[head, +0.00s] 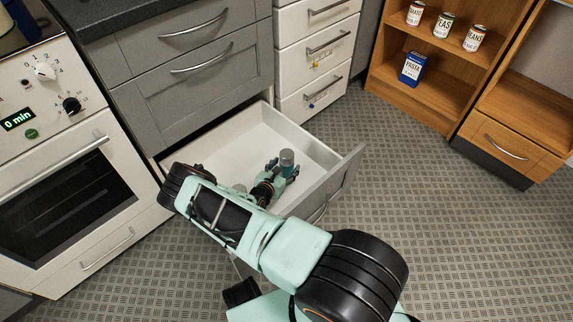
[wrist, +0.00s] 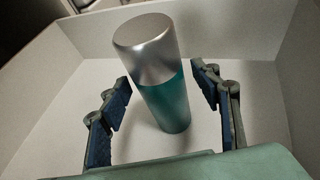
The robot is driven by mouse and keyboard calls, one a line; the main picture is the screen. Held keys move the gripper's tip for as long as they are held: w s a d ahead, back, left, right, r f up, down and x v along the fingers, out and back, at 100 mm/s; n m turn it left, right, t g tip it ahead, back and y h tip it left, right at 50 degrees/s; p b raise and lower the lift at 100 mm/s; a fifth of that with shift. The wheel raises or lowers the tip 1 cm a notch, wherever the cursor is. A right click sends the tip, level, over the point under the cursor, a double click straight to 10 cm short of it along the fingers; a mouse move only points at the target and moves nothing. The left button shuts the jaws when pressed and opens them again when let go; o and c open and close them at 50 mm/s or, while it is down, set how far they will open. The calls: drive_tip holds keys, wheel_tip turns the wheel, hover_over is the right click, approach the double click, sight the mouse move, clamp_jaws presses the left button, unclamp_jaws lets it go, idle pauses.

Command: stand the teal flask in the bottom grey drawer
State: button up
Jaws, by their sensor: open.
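The teal flask (head: 287,158) has a silver cap and stands upright inside the open bottom grey drawer (head: 330,156). In the wrist view the flask (wrist: 163,95) appears to rest on the white drawer floor (wrist: 235,110), with its cap towards the camera. My gripper (head: 283,169) is down in the drawer, around the flask. Its blue-padded fingers are open, one on each side, with a visible gap to the flask on both sides in the wrist view. My arm hides part of the drawer's near side in the head view.
A white oven (head: 60,150) stands left of the drawer. White drawers (head: 315,50) with small colored marks are behind it. A wooden shelf (head: 440,100) at the right holds several cans and a blue pasta box (head: 412,68). The patterned floor right of the drawer is clear.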

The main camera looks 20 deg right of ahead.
drive_tip(key=p+v, duration=0.3)
drive_tip(key=v, duration=0.7)
drive_tip(key=shift+s+a+r, duration=0.15)
drive_tip(key=shift+s, duration=0.05)
